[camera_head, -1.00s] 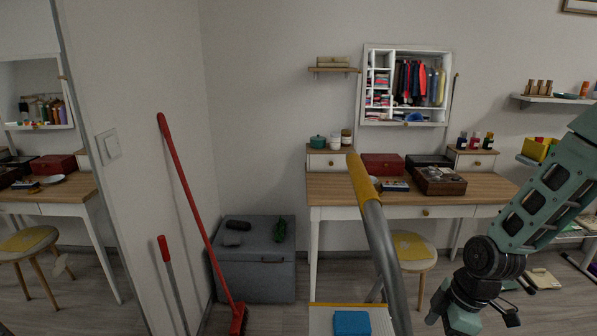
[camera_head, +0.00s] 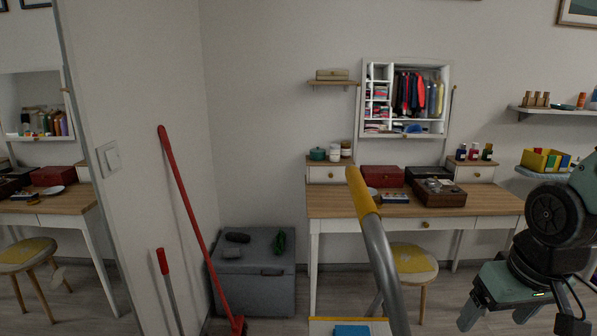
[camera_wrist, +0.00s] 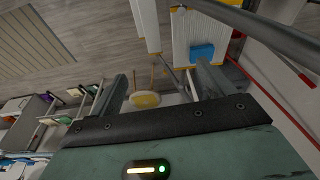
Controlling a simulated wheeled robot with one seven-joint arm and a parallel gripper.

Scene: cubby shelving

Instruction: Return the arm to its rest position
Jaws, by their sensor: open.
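My arm is at the right edge in the head view, bent, with its dark round joint beside the desk. My gripper (camera_head: 497,314) hangs low in front of the desk's right part, pointing down. In the wrist view my gripper (camera_wrist: 162,84) has its two grey fingers spread apart with nothing between them. The stool and the stepladder show in the background beyond the fingers. No object is held.
A desk (camera_head: 330,200) with boxes stands against the wall, with a yellow-topped stool (camera_head: 412,262) under it. A stepladder (camera_head: 376,245) stands in front. Red-handled tools (camera_head: 188,195) and a grey chest (camera_head: 250,290) are left. Shelves (camera_head: 545,112) are right.

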